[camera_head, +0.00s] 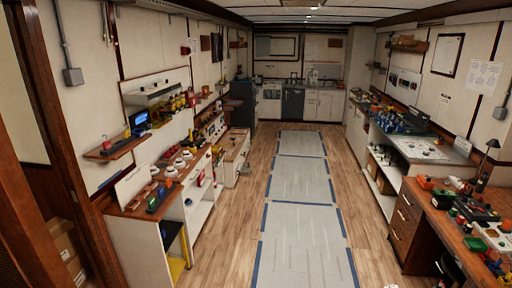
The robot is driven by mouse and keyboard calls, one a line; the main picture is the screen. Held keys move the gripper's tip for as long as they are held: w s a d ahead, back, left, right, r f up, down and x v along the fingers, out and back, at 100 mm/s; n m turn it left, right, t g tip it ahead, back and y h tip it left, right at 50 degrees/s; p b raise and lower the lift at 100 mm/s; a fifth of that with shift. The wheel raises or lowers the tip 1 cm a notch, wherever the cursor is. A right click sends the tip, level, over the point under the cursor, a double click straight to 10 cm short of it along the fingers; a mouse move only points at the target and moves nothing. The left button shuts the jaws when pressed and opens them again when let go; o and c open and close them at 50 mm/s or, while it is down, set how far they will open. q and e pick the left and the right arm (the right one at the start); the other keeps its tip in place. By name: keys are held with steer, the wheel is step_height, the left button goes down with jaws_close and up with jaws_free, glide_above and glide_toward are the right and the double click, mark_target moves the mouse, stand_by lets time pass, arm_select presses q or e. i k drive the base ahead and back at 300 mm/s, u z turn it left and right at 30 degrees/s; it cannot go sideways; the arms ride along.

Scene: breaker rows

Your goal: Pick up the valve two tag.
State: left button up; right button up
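I cannot pick out the valve two tag at this size; many small items on the benches are too small to read. Neither of my grippers shows in the head view. The left bench (135,207) carries small red, white, green and dark items. The right bench (425,203) carries coloured trays and dark devices. I cannot tell whether any of these is a tag.
A wood floor with grey mats (300,180) edged in blue runs clear down the middle. A white-topped counter (425,150) and an open white shelf (380,185) line the right. White cabinets (323,105) stand at the far end. Cardboard boxes (66,245) sit at lower left.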

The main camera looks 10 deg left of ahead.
mark_target(127, 133)
steer(key=u, duration=0.35)
steer(key=i, duration=2)
steer(key=u, duration=1.35)
steer(key=i, duration=1.5)
steer(key=u, duration=0.7)
